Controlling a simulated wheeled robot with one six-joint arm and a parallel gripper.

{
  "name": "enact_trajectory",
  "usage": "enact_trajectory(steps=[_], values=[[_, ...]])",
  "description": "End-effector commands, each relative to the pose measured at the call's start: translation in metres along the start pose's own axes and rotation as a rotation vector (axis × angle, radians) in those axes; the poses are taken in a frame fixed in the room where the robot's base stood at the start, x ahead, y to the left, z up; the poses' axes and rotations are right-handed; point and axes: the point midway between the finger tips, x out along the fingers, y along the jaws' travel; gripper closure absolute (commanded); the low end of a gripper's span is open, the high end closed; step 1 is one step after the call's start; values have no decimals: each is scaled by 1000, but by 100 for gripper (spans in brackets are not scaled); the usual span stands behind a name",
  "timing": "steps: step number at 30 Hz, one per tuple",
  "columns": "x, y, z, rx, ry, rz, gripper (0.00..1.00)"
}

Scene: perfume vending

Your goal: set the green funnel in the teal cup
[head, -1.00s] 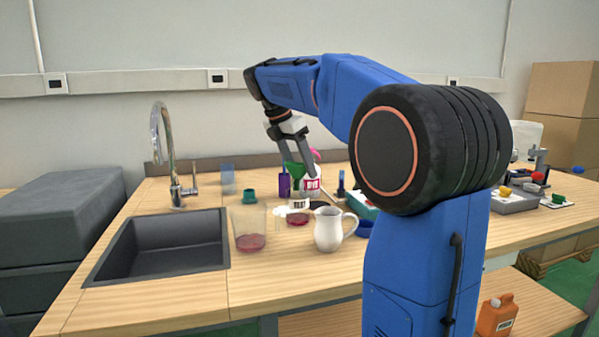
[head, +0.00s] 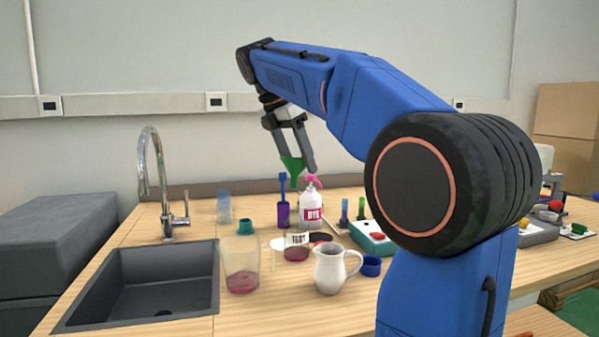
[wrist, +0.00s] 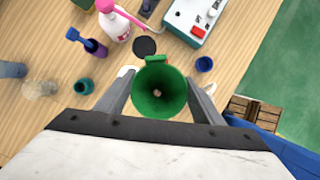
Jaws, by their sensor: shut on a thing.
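My gripper (head: 296,160) is shut on the green funnel (head: 292,168). In the wrist view the funnel (wrist: 158,97) sits wide end toward the camera between the fingers. The small teal cup (head: 246,227) stands on the table, to the left of and below the funnel in the head view. In the wrist view the teal cup (wrist: 84,87) is left of the left finger. The funnel and cup are apart.
A purple container (head: 283,215) and the dye bottle (head: 311,212) stand below the gripper. A clear beaker with pink liquid (head: 241,265), a white pitcher (head: 328,268) and a blue cup (head: 371,267) stand in front. The sink (head: 140,285) is at left.

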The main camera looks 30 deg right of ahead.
Motion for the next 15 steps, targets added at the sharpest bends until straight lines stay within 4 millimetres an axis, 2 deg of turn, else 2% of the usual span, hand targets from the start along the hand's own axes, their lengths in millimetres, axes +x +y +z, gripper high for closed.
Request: enact_trajectory(steps=[2, 5, 15], values=[[0, 9, -2, -17, -7, 11, 60], [6, 33, -6, -60, -24, 38, 60], [40, 155, -39, -279, -120, 188, 60]])
